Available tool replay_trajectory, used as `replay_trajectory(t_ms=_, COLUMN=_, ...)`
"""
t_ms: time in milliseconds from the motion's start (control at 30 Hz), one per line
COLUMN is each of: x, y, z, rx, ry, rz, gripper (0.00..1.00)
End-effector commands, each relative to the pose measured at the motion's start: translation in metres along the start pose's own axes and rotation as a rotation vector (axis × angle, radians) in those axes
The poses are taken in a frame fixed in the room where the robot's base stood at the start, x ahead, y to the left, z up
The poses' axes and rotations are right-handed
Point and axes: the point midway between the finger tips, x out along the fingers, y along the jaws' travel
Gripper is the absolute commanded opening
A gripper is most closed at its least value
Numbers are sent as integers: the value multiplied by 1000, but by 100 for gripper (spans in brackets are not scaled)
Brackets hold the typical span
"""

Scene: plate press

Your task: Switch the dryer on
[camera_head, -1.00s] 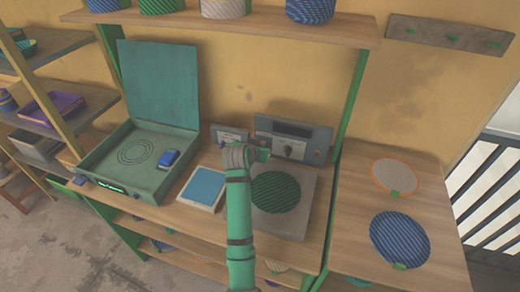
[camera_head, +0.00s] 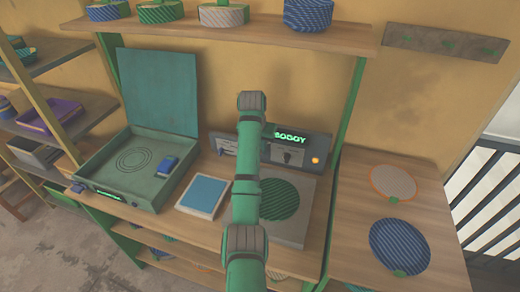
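The dryer appears to be the grey unit with an upright panel (camera_head: 312,143) at the back of the bench and a flat plate (camera_head: 290,232) in front. Its display (camera_head: 291,136) glows green and reads what looks like "SOGGY". An orange lamp (camera_head: 315,160) is lit at the panel's right. A dial (camera_head: 287,157) sits under the display. A dark green striped disc (camera_head: 279,199) lies on the plate, partly behind my arm. My arm rises in front of the panel's left part. My gripper does not show; it is out of sight behind the arm.
A teal box (camera_head: 112,195) with a raised lid stands at the left, a blue block inside. A blue-topped pad (camera_head: 203,194) lies beside it. A small grey panel with a blue lever (camera_head: 221,151) stands behind. Two discs (camera_head: 400,246) lie on the right table. A shelf (camera_head: 220,32) hangs above.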

Motion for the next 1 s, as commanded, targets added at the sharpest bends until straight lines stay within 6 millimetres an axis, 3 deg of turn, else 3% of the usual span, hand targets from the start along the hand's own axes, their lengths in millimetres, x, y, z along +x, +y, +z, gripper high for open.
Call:
replay_trajectory(t_ms=500, x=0, y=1, z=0, rx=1, ry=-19, rz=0, gripper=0)
replay_trajectory(t_ms=533, x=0, y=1, z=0, rx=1, ry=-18, rz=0, gripper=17)
replay_trajectory(t_ms=600, x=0, y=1, z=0, rx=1, ry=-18, rz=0, gripper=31)
replay_trajectory(t_ms=1000, x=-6, y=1, z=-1, rx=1, ry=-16, rz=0, gripper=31)
